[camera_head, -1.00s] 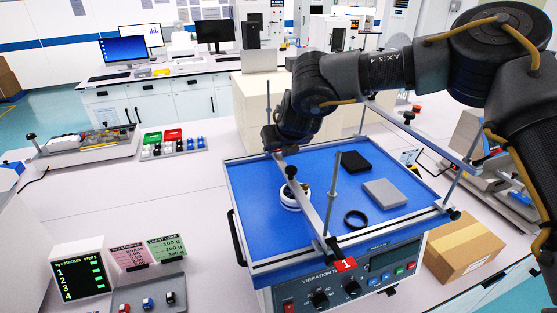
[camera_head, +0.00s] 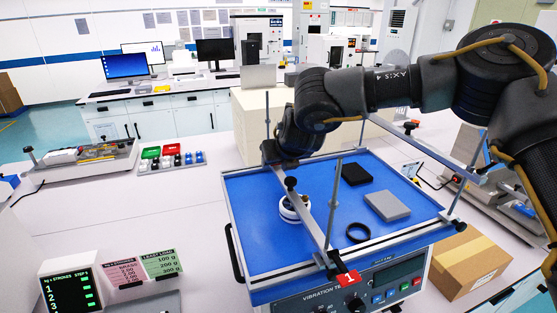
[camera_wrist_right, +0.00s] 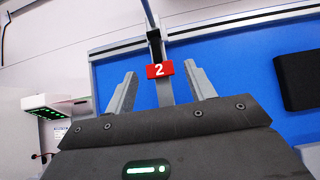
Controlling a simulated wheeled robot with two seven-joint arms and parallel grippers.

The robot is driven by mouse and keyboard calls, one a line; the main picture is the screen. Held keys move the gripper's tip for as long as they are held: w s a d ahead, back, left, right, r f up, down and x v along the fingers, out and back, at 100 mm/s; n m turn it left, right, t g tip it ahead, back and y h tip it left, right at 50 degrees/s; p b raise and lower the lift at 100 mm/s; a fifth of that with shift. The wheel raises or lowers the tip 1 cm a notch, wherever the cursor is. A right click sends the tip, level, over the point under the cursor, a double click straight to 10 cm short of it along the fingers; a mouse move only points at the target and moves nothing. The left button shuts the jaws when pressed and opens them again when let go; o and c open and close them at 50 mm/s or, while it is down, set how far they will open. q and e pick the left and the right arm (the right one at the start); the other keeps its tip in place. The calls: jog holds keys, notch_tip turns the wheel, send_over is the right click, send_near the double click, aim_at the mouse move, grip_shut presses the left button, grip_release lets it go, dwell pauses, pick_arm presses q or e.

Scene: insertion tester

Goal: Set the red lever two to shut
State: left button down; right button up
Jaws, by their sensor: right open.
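The red lever two shows in the right wrist view as a red tag marked 2 (camera_wrist_right: 159,70) at the end of a grey bar near the edge of the blue plate. My right gripper (camera_wrist_right: 160,76) is open, with one finger on each side of the bar and tag; I cannot tell whether they touch. In the head view my right wrist is over the plate's far left corner, and its fingers and tag 2 are hidden. A red tag marked 1 (camera_head: 348,278) is at the near end of the crossbar. My left gripper is not in view.
The blue plate (camera_head: 262,231) of the vibration tester carries a white round part (camera_head: 291,210), a black ring (camera_head: 358,232), a black block (camera_head: 356,176) and a grey block (camera_head: 387,206). Upright rods stand around it. A cardboard box (camera_head: 463,262) stands right.

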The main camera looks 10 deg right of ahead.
jog(key=b+v, duration=0.3)
jog(key=v, duration=0.6)
jog(key=shift+s+b, duration=0.15)
jog(key=shift+b, duration=0.15)
jog(key=shift+v, duration=0.85)
